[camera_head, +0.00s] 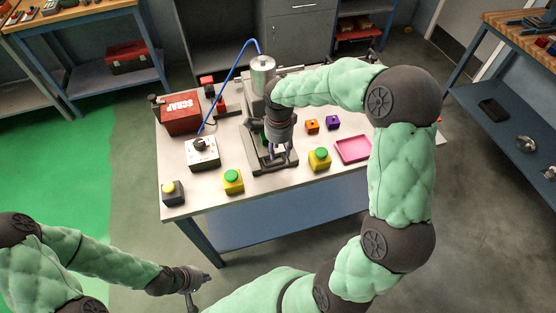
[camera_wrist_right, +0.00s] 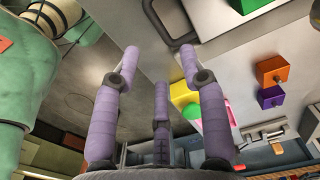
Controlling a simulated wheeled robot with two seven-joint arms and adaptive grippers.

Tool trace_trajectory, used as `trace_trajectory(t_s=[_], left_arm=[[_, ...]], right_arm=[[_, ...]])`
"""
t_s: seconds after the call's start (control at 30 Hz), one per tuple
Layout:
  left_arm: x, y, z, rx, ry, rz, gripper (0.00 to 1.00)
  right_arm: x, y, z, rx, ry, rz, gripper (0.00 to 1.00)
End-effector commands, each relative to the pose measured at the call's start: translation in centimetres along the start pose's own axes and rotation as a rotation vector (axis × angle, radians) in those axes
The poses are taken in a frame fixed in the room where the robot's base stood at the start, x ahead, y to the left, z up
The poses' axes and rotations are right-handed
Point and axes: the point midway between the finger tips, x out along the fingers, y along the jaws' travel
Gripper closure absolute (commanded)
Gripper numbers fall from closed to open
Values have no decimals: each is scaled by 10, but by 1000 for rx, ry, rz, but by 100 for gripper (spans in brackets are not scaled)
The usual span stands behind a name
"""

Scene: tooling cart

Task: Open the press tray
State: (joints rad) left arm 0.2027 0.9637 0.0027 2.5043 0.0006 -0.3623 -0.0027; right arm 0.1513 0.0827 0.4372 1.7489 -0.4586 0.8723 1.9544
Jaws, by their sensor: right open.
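The press (camera_head: 262,78), with a silver cylinder on top, stands at the middle of the cart. Its dark grey tray (camera_head: 284,164) is low at the front of the press, partly hidden by my right gripper. My right gripper (camera_head: 275,152) points down over the tray area. In the right wrist view its lilac fingers (camera_wrist_right: 160,62) are spread and empty. A dark loop-shaped handle (camera_wrist_right: 170,38) lies just beyond the fingertips, nearer the right one; I cannot tell whether they touch. My left gripper (camera_head: 199,287) is away from the cart at lower left, its fingers apparently apart and empty.
A red SCRAP box (camera_head: 181,122), a white switch box (camera_head: 202,153) and yellow green-button boxes (camera_head: 233,188) (camera_head: 319,165) stand on the cart. Orange (camera_head: 312,126) and purple (camera_head: 333,122) blocks and a pink tray (camera_head: 353,149) are right of the press. A blue hose (camera_head: 226,83) arches left of it.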

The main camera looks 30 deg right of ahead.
Motion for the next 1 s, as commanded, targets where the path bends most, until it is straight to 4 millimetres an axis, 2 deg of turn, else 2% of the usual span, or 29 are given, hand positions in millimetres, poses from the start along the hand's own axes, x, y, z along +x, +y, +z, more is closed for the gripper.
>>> trace_trajectory(t_s=[0.03,0.1,0.33,0.5,0.8,0.83,0.97,1.0], left_arm=[[4,-1,0,0,1,0,100],[7,-2,-1,0,1,0,100],[13,-4,-1,0,1,0,100],[14,-5,-1,0,1,0,100],[14,-5,-1,0,1,0,100],[14,-5,-1,0,1,0,100],[14,-5,-1,0,1,0,100],[14,-5,-1,0,1,0,100]], right_arm=[[13,1,0,-1,1,5,57],[25,1,0,-1,1,3,57],[57,0,0,-1,1,1,57],[68,0,0,-1,0,1,57],[69,0,0,-1,0,0,57],[69,0,0,-1,0,0,60],[69,0,0,-1,0,0,96],[69,0,0,-1,0,-1,100]])
